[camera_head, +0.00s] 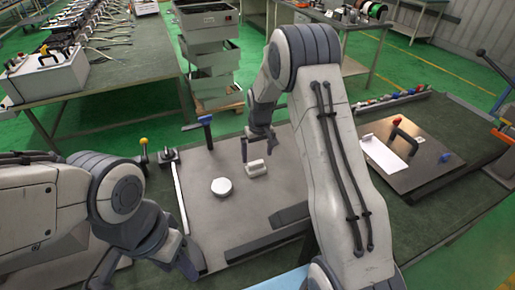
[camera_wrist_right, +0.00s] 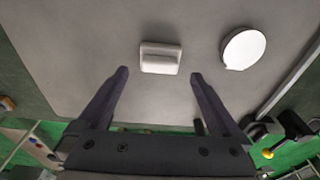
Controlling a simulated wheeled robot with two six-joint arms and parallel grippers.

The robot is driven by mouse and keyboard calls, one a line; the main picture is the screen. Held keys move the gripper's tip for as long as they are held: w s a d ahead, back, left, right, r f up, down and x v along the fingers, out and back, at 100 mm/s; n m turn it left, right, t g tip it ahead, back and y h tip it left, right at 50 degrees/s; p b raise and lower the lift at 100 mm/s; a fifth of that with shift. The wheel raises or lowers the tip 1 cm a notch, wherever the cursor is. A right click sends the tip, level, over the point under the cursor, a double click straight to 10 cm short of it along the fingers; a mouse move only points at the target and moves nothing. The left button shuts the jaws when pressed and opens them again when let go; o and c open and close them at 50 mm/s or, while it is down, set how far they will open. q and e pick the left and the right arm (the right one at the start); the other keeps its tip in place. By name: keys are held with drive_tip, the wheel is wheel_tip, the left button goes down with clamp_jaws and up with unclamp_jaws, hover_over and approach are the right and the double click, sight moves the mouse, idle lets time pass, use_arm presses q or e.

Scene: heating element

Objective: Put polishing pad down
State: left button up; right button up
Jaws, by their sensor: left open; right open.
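A small white rectangular block with a raised top (camera_head: 256,168), which looks like the polishing pad, lies on the grey metal plate (camera_head: 215,226). My right gripper (camera_head: 258,154) is open around or just above it in the head view. In the right wrist view the block (camera_wrist_right: 160,57) sits beyond and between the open fingertips (camera_wrist_right: 160,76), with gaps on both sides and nothing gripped. A white round disc (camera_head: 221,187) lies on the plate left of the block; it also shows in the wrist view (camera_wrist_right: 243,48). My left gripper (camera_head: 148,274) is low at the left, open, partly hidden by its arm.
A blue-handled tool (camera_head: 205,131) and a yellow-knobbed lever (camera_head: 144,150) stand at the plate's back left edge. A brown board (camera_head: 429,158) with a white sheet (camera_head: 386,157) lies at right. The plate's front left is clear.

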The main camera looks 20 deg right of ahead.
drive_tip(key=s+a+r+n, duration=0.3)
drive_tip(key=s+a+r, duration=1)
drive_tip(key=s+a, duration=0.2)
drive_tip(key=s+a+n, duration=0.1)
drive_tip(key=s+n, duration=0.1)
drive_tip(key=s, duration=0.8)
drive_tip(key=s+a+n+g+y, duration=0.1)
drive_tip(key=s+a+n, duration=0.1)
drive_tip(key=s, duration=0.8)
drive_tip(key=shift+s+r+b, duration=0.3)
drive_tip(key=shift+b, duration=0.1)
